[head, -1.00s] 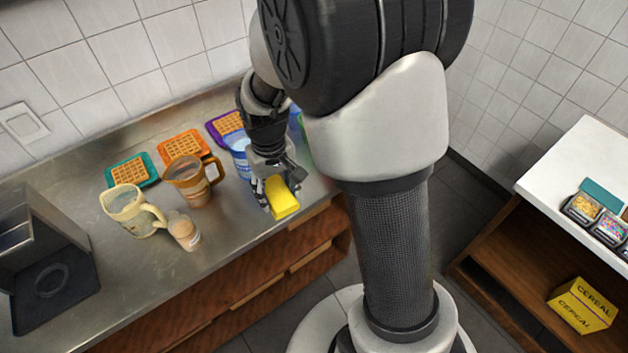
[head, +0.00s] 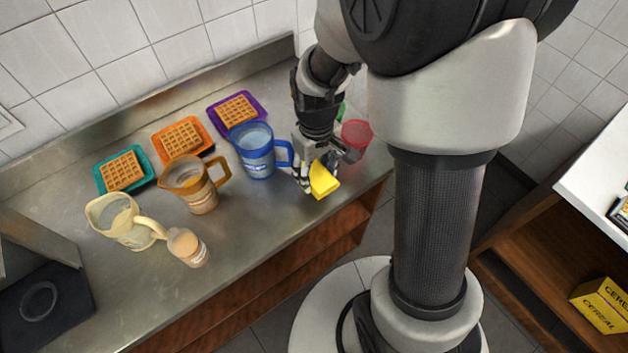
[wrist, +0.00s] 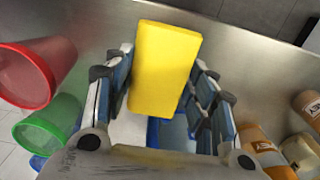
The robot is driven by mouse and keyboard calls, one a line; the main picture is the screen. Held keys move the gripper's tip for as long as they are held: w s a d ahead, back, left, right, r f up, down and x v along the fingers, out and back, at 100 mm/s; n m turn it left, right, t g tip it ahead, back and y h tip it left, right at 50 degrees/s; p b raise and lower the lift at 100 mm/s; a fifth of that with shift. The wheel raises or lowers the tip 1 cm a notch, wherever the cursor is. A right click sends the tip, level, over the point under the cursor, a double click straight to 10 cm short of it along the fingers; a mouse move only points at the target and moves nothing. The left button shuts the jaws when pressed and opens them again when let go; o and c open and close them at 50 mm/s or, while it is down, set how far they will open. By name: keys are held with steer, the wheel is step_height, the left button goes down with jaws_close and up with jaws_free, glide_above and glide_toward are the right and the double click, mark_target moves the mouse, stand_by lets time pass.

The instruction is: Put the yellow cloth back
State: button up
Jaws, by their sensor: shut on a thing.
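The yellow cloth (head: 323,181) is a small folded block in my gripper (head: 318,172), over the right end of the steel counter near its front edge. In the wrist view the cloth (wrist: 163,68) stands between the two fingers of my gripper (wrist: 160,85), which are shut on it. Whether the cloth touches the counter I cannot tell. The blue pitcher (head: 256,150) stands just left of my gripper. A red cup (head: 355,137) is just to its right, partly behind my arm.
The amber pitcher (head: 196,184), cream pitcher (head: 118,221) and a small jar (head: 187,247) stand further left. Waffles lie on purple (head: 257,104), orange (head: 206,136) and teal (head: 148,172) trays along the wall. A green cup (wrist: 52,125) stands beside the red one. The front counter strip is clear.

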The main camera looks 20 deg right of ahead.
mark_target(316, 185)
steer(key=shift+f+b, duration=0.95)
steer(key=shift+f, duration=2.15)
steer(key=shift+f, duration=0.25)
steer(key=o, duration=0.9)
steer(key=shift+o, duration=0.2)
steer(key=shift+r, duration=0.2)
